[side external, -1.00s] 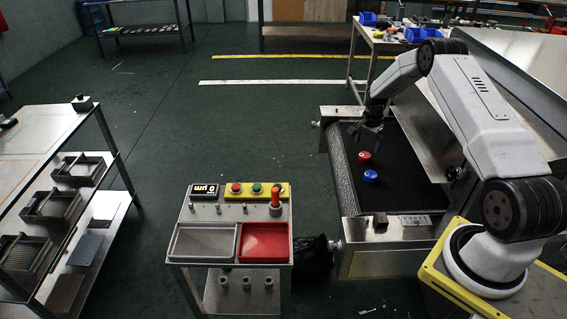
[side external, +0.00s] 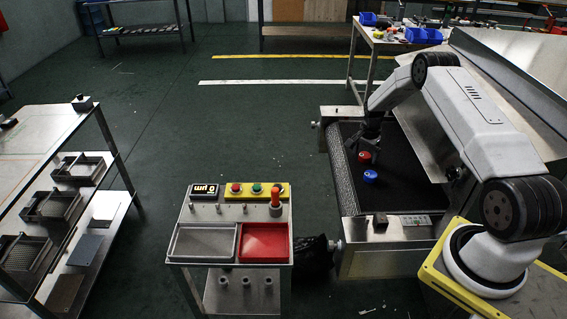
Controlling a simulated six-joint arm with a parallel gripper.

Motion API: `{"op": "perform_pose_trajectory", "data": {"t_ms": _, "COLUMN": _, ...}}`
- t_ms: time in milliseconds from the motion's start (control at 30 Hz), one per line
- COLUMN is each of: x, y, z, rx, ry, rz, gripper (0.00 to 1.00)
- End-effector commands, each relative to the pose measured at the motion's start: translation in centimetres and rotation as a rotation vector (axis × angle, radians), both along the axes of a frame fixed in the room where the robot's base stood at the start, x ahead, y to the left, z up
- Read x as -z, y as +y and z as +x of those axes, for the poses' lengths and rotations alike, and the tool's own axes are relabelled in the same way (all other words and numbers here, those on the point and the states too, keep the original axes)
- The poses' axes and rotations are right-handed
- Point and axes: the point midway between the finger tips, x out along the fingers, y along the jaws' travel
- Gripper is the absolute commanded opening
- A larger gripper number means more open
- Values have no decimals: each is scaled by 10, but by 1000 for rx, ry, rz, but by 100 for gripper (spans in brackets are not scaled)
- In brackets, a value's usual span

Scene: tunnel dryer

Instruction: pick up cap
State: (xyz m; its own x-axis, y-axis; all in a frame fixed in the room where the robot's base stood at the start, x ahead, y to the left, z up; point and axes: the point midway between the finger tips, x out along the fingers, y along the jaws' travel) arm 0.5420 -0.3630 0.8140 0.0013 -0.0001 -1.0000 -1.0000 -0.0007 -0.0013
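Two round caps lie on the dark belt (side external: 415,190) of the dryer, a red cap (side external: 364,156) and, nearer the camera, a blue cap (side external: 370,176). My gripper (side external: 359,149) points down just above and beside the red cap, a little to its upper left in the picture. The blue cap is apart from the gripper. The fingers are small and dark against the belt, so I cannot tell whether they are open or touch the red cap.
A small metal cart (side external: 215,208) stands to the left of the dryer with a grey tray (side external: 204,258), a red tray (side external: 264,257) and a button panel (side external: 256,190). A rack with baskets (side external: 75,170) stands at far left. The dryer's metal hood (side external: 422,138) rises right of the caps.

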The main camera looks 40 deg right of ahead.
Motion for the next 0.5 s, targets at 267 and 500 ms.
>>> {"op": "perform_pose_trajectory", "data": {"t_ms": 267, "x": 0, "y": 0, "z": 0, "rx": 0, "ry": 0, "rz": 0, "gripper": 11}}
{"op": "perform_pose_trajectory", "data": {"t_ms": 500, "x": -1, "y": 0, "z": 0, "rx": 0, "ry": -1, "rz": 0, "gripper": 1}}
